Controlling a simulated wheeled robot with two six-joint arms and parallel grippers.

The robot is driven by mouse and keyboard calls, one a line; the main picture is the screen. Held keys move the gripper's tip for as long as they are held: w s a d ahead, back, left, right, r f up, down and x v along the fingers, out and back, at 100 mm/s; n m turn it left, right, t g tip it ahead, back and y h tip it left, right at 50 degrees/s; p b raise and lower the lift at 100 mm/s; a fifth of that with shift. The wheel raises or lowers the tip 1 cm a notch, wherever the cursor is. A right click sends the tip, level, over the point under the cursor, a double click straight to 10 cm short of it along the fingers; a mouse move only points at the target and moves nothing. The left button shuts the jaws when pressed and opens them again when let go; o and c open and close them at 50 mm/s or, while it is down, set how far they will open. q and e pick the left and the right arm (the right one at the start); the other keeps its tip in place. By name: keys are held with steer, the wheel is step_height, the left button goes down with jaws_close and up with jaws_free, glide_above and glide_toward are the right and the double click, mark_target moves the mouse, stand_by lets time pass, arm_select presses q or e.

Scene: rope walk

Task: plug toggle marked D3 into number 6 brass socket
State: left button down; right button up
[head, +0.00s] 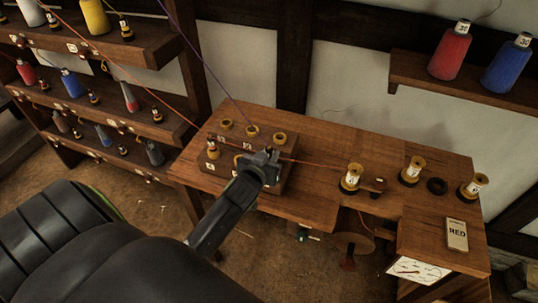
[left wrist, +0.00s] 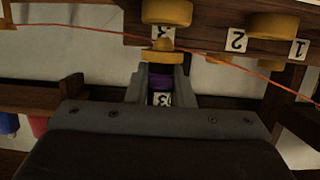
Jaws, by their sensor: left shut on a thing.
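My left gripper (head: 270,155) is over the right side of the wooden socket block (head: 285,182) on the bench. It is shut on a toggle (left wrist: 162,82) with a purple band, a brass-coloured end and a partly hidden tag showing a 3. In the left wrist view the toggle's brass end points towards the block, near the 3 label. Brass sockets (head: 280,138) stand in two rows on the block. The front-right socket, where number 6 would be, is hidden behind my gripper. My right gripper is not in view.
An orange cord (head: 315,162) crosses the block to a spool (head: 351,178); a purple cord (head: 205,65) comes down from above. More spools (head: 413,171), a dark ring (head: 437,186) and a RED card (head: 457,234) are on the right. Shelves (head: 150,120) with cones stand left.

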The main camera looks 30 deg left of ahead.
arm_select(q)
steer(key=shift+f, duration=0.5)
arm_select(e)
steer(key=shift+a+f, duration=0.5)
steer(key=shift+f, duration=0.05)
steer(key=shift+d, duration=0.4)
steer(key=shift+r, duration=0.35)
arm_select(q)
steer(key=shift+f+b, duration=0.35)
steer(key=shift+f, duration=0.3)
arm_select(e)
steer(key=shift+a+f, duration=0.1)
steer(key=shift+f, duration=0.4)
arm_select(q)
steer(key=c, duration=1.5)
jaws_free()
steer(key=shift+c, duration=0.2)
